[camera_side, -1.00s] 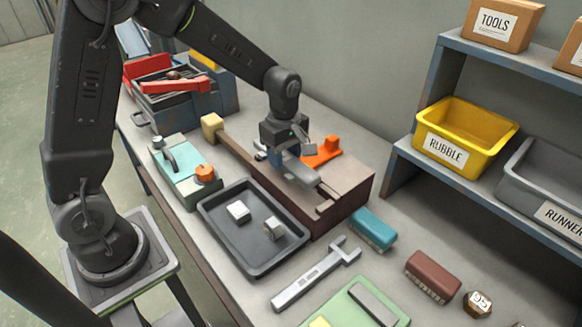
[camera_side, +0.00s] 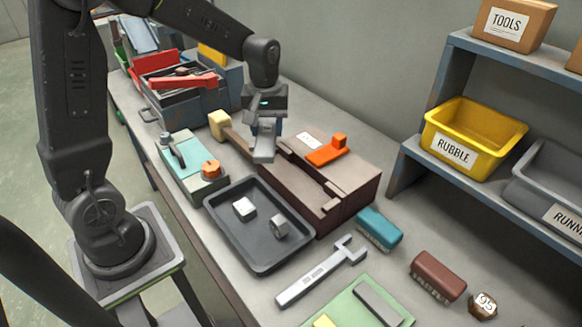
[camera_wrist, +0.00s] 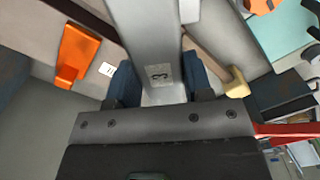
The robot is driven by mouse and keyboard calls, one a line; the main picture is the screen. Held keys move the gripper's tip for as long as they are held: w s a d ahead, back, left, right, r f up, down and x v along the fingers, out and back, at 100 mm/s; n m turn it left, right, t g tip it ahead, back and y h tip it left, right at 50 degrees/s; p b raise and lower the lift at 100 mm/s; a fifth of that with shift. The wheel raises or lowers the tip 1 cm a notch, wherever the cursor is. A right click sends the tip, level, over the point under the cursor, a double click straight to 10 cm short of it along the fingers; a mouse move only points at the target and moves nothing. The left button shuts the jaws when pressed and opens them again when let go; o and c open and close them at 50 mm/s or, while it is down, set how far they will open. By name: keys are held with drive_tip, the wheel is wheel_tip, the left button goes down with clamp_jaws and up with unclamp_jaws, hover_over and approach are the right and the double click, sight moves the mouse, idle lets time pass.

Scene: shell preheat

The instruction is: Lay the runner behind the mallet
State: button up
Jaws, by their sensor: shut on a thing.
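My gripper (camera_side: 268,130) is shut on the runner (camera_side: 264,152), a grey metal bar, and holds it over the left end of the brown box. In the wrist view the runner (camera_wrist: 143,30) carries a tag with a "3" and sits between the blue fingers of my gripper (camera_wrist: 162,85). The mallet (camera_side: 219,124) has a pale yellow head and a brown handle. It lies left of the box, and the gripper and runner hide part of its handle. In the wrist view the mallet head (camera_wrist: 236,82) is right of the runner.
The brown slotted box (camera_side: 335,205) bears an orange latch-like piece (camera_side: 326,153). A dark tray (camera_side: 262,262) with two small pale pieces stands in front. A teal unit (camera_side: 190,165) and a toolbox (camera_side: 190,105) stand left. Bare bench shows behind the mallet.

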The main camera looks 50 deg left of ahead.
drive_tip(key=w+d+f+m, duration=0.2)
drive_tip(key=w+d+m, duration=0.1)
drive_tip(key=m, duration=0.8)
drive_tip(key=w+a+f+m, duration=0.2)
drive_tip(key=w+a+m, duration=0.1)
drive_tip(key=a+m, duration=0.4)
drive_tip(key=w+a+f+m, duration=0.2)
drive_tip(key=w+a+m, duration=0.15)
drive_tip(key=a, duration=0.45)
drive_tip(key=w+a+f+m, duration=0.2)
drive_tip(key=a+f+m, duration=0.1)
drive_tip(key=a+m, duration=0.45)
drive_tip(key=shift+n, duration=0.5)
wheel_tip(320, 180, down, 9)
drive_tip(key=shift+s+a+r, duration=0.1)
drive_tip(key=o, duration=1.1)
drive_tip(key=shift+f, duration=0.2)
drive_tip(key=shift+o, duration=0.2)
drive_tip(key=shift+r, duration=0.1)
